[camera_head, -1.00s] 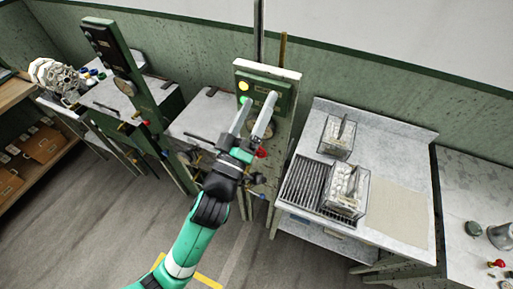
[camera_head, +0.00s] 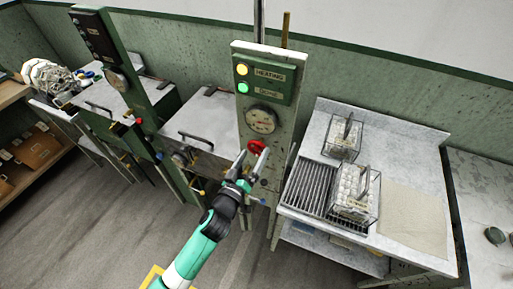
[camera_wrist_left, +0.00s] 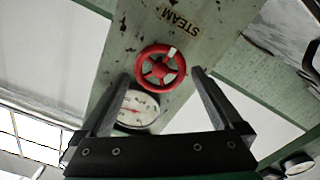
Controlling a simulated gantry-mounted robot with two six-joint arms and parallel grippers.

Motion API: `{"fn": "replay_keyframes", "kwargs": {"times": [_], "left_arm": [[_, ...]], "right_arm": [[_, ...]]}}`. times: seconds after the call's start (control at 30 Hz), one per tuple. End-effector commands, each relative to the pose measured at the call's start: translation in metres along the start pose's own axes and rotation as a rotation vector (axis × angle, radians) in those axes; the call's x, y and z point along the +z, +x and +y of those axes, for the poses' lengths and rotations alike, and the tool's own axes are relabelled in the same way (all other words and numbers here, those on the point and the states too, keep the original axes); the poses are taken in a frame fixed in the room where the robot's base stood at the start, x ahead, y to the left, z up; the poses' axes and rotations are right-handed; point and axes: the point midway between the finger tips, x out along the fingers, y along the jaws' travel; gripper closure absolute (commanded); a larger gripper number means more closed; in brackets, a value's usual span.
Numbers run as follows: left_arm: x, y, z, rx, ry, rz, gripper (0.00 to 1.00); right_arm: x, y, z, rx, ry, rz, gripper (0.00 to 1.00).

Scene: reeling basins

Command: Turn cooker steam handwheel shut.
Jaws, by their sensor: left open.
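The red steam handwheel (camera_head: 256,147) sits on the green-grey post below a round dial gauge (camera_head: 261,119). In the left wrist view the handwheel (camera_wrist_left: 160,67) is a spoked red ring with a pale mark on its rim, beside the word STEAM. My left gripper (camera_head: 254,165) is open just in front of the wheel in the head view. In the left wrist view its two fingers (camera_wrist_left: 160,80) stand on either side of the wheel, apart from it as far as I can tell. My right gripper is not in view.
The post (camera_head: 243,170) carries a panel (camera_head: 266,80) with a yellow and a green light, marked HEATING and DONE. To the right, a worktop (camera_head: 408,145) holds two wire baskets (camera_head: 355,195) of pale cocoons and a slatted rack. A second post (camera_head: 120,75) stands at left.

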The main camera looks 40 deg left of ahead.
Motion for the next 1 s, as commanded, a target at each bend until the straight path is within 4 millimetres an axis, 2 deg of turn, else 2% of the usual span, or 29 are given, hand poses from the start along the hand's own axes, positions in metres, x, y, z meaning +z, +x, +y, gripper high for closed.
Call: {"fn": "replay_keyframes", "kwargs": {"times": [0.1, 0.2, 0.5, 0.87, 1.0], "left_arm": [[0.000, 0.020, -0.001, 0.000, -0.001, 0.001, 0.00], [0.000, 0.029, -0.001, -0.001, 0.000, 0.001, 0.00], [0.000, 0.032, 0.000, 0.000, 0.000, 0.000, 0.02], [0.000, 0.031, 0.000, 0.000, 0.000, 0.000, 0.67], [0.000, 0.031, 0.000, 0.000, 0.003, 0.000, 0.67]], "right_arm": [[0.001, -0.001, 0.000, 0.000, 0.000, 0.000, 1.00], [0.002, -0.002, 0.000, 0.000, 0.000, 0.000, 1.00], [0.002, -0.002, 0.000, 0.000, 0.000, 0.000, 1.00], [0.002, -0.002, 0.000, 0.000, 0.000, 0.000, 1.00], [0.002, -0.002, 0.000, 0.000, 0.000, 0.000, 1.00]]}}
